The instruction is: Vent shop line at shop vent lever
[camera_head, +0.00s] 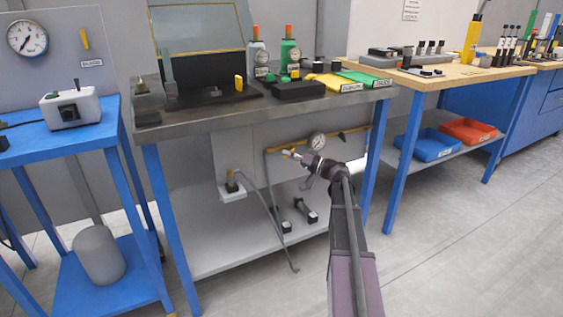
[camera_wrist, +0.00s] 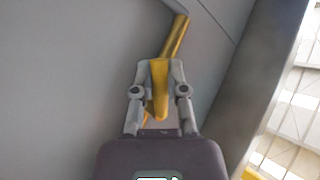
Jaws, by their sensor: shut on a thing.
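A yellow lever (camera_wrist: 159,85) runs up between the fingers of my gripper (camera_wrist: 160,68) in the wrist view. The fingers are shut on it, one on each side. Its upper part reaches a yellow bar or pipe (camera_wrist: 176,35) against a grey panel. In the head view my gripper (camera_head: 289,153) is under the grey bench, at a yellow line (camera_head: 350,132) on the back panel.
Below, a pale shelf (camera_head: 215,255) holds small dark fittings (camera_head: 305,210) and a grey hose (camera_head: 268,210). A blue bench leg (camera_head: 377,160) stands right of my arm. The floor to the right is clear.

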